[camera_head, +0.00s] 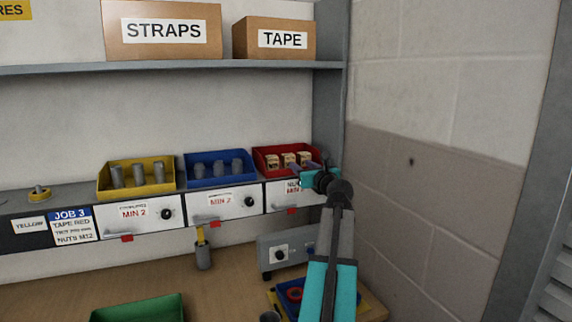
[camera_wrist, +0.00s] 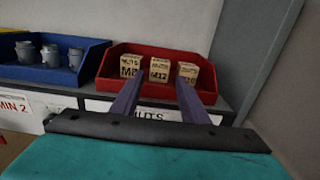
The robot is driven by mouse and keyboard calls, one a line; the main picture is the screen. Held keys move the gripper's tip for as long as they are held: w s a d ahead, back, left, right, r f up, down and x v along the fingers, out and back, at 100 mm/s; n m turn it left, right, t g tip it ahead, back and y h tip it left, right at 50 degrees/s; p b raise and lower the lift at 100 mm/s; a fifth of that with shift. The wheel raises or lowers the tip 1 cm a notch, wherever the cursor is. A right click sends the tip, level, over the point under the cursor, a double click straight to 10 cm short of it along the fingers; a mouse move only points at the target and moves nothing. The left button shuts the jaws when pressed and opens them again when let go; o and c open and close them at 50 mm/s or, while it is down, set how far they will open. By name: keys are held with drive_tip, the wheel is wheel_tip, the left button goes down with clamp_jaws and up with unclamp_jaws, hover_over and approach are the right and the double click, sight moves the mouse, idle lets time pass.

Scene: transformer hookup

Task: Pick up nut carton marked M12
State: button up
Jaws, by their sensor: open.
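Three small tan nut cartons stand in a row in the red bin (camera_wrist: 205,62). The middle carton (camera_wrist: 159,70) reads M12 in the wrist view. The left carton (camera_wrist: 131,65) appears to read M8, and the right carton (camera_wrist: 188,72) appears to read M10. My gripper (camera_wrist: 158,82) is open and empty, its two fingers pointing at the bin on either side of the M12 carton's line. Whether the fingertips are beside the carton or short of it is hard to tell. In the head view my gripper (camera_head: 298,167) is at the red bin's front right.
A blue bin (camera_head: 216,181) and a yellow bin (camera_head: 137,191) with grey parts stand left of the red one. A wall (camera_head: 430,190) rises close on the right. A shelf (camera_head: 200,67) with STRAPS and TAPE boxes is above. A green tray (camera_head: 140,308) lies on the bench below.

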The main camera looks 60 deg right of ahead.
drive_tip(key=shift+d, duration=0.1)
drive_tip(key=p, duration=0.2)
approach(288, 154)
drive_tip(key=shift+x, duration=2.2)
drive_tip(key=shift+f, duration=0.2)
drive_tip(key=shift+r+p+x, duration=0.2)
drive_tip(key=shift+p+x, duration=0.4)
drive_tip(key=shift+x, duration=1.55)
drive_tip(key=shift+w+d, duration=0.2)
drive_tip(key=shift+w, duration=0.25)
drive_tip(key=c, duration=0.8)
drive_tip(key=shift+c, duration=0.2)
